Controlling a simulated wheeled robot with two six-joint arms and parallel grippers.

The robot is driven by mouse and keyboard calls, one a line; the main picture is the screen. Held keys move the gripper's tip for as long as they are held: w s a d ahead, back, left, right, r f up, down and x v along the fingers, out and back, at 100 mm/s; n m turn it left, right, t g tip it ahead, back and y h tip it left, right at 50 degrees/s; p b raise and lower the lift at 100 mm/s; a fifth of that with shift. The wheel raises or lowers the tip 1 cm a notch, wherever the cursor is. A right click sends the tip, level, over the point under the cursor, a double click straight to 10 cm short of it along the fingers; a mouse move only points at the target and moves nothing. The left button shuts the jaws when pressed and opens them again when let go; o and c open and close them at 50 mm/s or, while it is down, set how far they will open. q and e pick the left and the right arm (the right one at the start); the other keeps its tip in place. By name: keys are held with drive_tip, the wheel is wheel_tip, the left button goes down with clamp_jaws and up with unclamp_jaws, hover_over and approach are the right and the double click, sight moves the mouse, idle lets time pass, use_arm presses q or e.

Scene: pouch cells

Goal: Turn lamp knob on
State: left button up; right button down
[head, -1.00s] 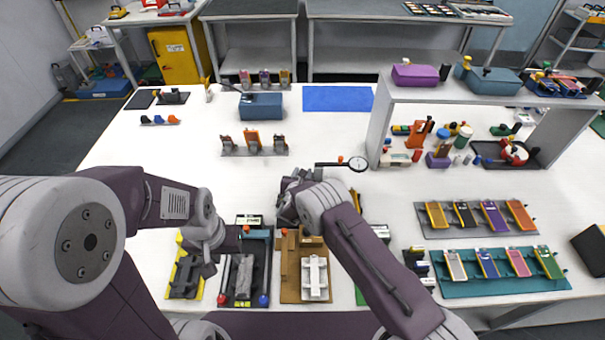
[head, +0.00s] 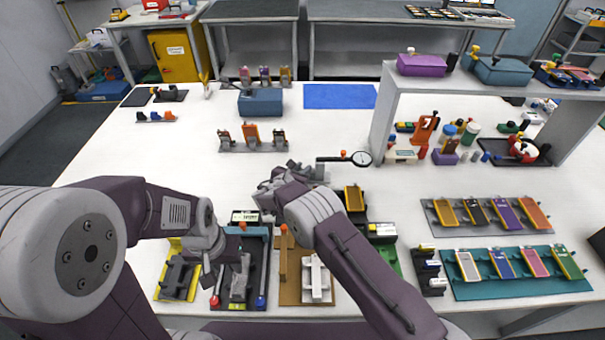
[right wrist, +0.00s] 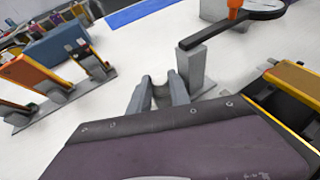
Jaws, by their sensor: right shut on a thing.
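A lamp-like ring on a dark bar (head: 361,158) stands at the middle of the white table, with an orange knob (head: 343,153) on the bar. The ring and bar (right wrist: 225,28) and the orange knob (right wrist: 236,9) also show at the top of the right wrist view, beside a grey post (right wrist: 194,72). My right gripper (head: 283,175) is left of the bar, apart from the knob. In the right wrist view its fingers (right wrist: 160,94) are shut on a small grey piece, mostly hidden between them. My left gripper (head: 213,268) hangs over a dark tray (head: 263,245); its jaw gap is unclear.
A brown board (head: 290,292) with a pale part lies in front. A blue case (head: 260,103) and a clip rack (head: 252,143) stand behind. A raised shelf (head: 383,112) stands right of the ring. A blue mat (head: 340,96) lies bare at the back.

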drive_tip(key=shift+r, duration=0.1)
drive_tip(key=c, duration=1.5)
unclamp_jaws()
drive_tip(key=v, duration=0.9)
